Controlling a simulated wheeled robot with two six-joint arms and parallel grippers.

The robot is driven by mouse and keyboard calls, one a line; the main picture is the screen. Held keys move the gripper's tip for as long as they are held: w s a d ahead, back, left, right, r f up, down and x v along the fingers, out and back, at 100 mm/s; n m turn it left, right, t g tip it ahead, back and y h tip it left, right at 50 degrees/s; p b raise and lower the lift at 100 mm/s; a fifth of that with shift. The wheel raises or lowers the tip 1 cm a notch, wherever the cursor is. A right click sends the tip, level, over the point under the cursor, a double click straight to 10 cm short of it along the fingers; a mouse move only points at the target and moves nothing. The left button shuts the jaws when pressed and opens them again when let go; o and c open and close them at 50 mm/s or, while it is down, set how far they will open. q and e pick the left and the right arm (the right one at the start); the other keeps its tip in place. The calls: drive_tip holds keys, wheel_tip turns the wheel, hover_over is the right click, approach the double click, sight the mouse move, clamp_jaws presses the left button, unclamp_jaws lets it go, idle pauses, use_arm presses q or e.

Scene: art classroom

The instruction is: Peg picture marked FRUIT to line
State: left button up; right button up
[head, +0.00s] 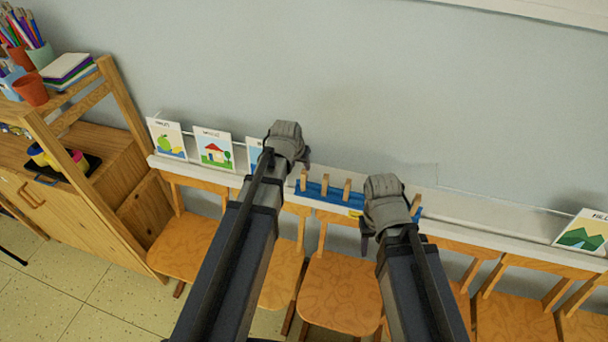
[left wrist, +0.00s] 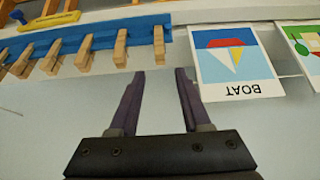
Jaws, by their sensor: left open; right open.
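A picture card with green and yellow fruit-like shapes (head: 168,140) stands at the far left of the white ledge; its label is too small to read surely. My left gripper (head: 290,160) is open and empty, right of it and partly hiding a third card. Wooden pegs (head: 325,184) stand in a row on a blue strip (head: 313,190); they show in the left wrist view (left wrist: 90,50) too. A thin pale line (head: 195,134) runs by the cards. My right gripper (head: 388,235) is open, in front of the strip's right end, hiding part of it.
A house card (head: 213,149) stands beside the fruit card. A BOAT card (left wrist: 232,60) is close to my left fingers. A mountain card (head: 583,232) stands at the far right. Wooden chairs (head: 340,292) line the ledge (head: 480,222); a wooden shelf (head: 100,190) stands left.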

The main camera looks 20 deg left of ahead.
sight(303, 173)
use_arm(q)
drive_tip(key=b+x, duration=0.9)
drive_tip(key=x, duration=0.2)
drive_tip(key=shift+w+f+b, duration=0.1)
drive_tip(key=shift+f+b, duration=0.15)
drive_tip(key=shift+b, duration=0.15)
drive_tip(key=shift+r, duration=0.1)
clamp_jaws()
drive_tip(key=shift+r, duration=0.15)
drive_tip(key=shift+r+p, duration=3)
drive_tip(key=shift+p, duration=0.2)
